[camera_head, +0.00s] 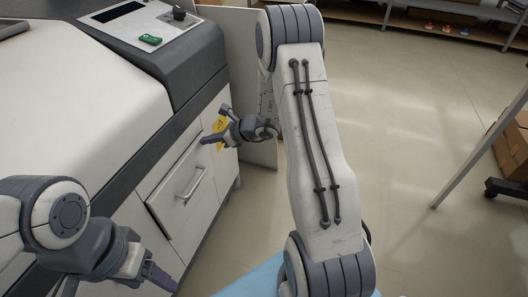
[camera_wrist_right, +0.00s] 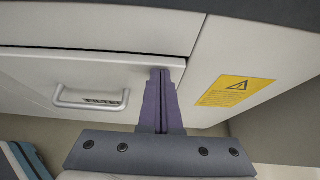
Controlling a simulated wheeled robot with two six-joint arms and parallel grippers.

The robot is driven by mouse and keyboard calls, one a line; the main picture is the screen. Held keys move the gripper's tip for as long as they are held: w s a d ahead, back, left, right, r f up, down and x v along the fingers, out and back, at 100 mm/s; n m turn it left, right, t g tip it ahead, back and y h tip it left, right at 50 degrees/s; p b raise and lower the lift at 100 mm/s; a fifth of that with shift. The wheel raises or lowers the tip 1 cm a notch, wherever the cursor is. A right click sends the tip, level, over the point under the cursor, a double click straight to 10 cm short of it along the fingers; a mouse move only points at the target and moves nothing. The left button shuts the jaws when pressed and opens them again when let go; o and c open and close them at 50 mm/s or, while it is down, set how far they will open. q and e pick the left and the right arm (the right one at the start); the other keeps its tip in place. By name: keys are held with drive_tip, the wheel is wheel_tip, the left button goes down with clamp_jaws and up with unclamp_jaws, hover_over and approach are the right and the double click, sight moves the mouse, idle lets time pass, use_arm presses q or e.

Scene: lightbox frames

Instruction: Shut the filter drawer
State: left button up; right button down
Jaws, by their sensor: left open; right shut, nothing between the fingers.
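The filter drawer (camera_head: 172,203) is a pale front panel with a bar handle, low on the side of the white machine. In the right wrist view the drawer front (camera_wrist_right: 30,75) fills the left, with its handle (camera_wrist_right: 90,97) left of the fingers. My right gripper (camera_head: 205,140) is shut and empty. Its fingertips (camera_wrist_right: 160,72) are at the drawer's upper right corner; contact is unclear. My left gripper (camera_head: 162,277) is open and empty, low in front of the machine, apart from the drawer.
A yellow warning label (camera_wrist_right: 235,91) is on the machine panel right of the drawer. A green item (camera_head: 150,39) and a dark knob (camera_head: 179,13) are on the machine top. Open floor (camera_head: 420,110) lies to the right, with cardboard boxes (camera_head: 512,145) beyond.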

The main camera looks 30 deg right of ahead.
use_arm(q)
drive_tip(key=shift+s+d+r+p, duration=0.15)
drive_tip(key=shift+s+r+p, duration=0.05)
drive_tip(key=shift+r+p, duration=0.3)
drive_tip(key=shift+s+d+r+p, duration=0.15)
drive_tip(key=shift+s+r+p, duration=0.05)
drive_tip(key=shift+r+p, duration=0.25)
use_arm(e)
drive_tip(key=s+f+v, duration=0.1)
drive_tip(key=v, duration=1.2)
drive_tip(key=shift+d+f, duration=0.2)
drive_tip(key=shift+d, duration=0.1)
